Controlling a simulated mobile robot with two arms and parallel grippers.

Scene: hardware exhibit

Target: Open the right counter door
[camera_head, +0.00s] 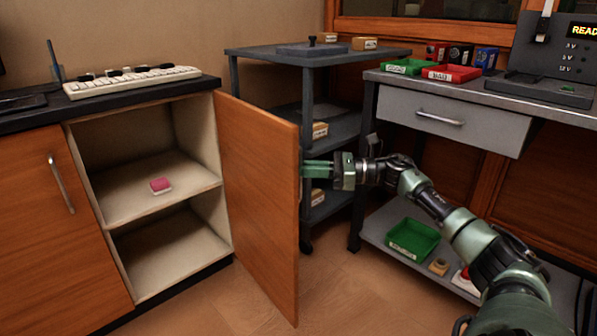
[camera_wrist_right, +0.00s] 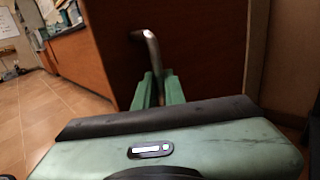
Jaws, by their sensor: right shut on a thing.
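The right counter door (camera_head: 258,205) is a brown wood panel that stands swung wide open, away from the counter. Its outer face shows dark in the right wrist view (camera_wrist_right: 165,45). My right gripper (camera_head: 312,168) is at the door's outer side, near its free edge. In the right wrist view its green fingers (camera_wrist_right: 158,90) are shut on the curved metal door handle (camera_wrist_right: 152,50). My left gripper is in neither view.
The opened cupboard shows two levels, with a pink block (camera_head: 160,185) on its shelf (camera_head: 120,205). The left counter door (camera_head: 60,225) is shut. A grey shelf cart (camera_head: 300,60) stands behind the open door. A metal workbench (camera_head: 480,95) stands at the right. Floor in front is clear.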

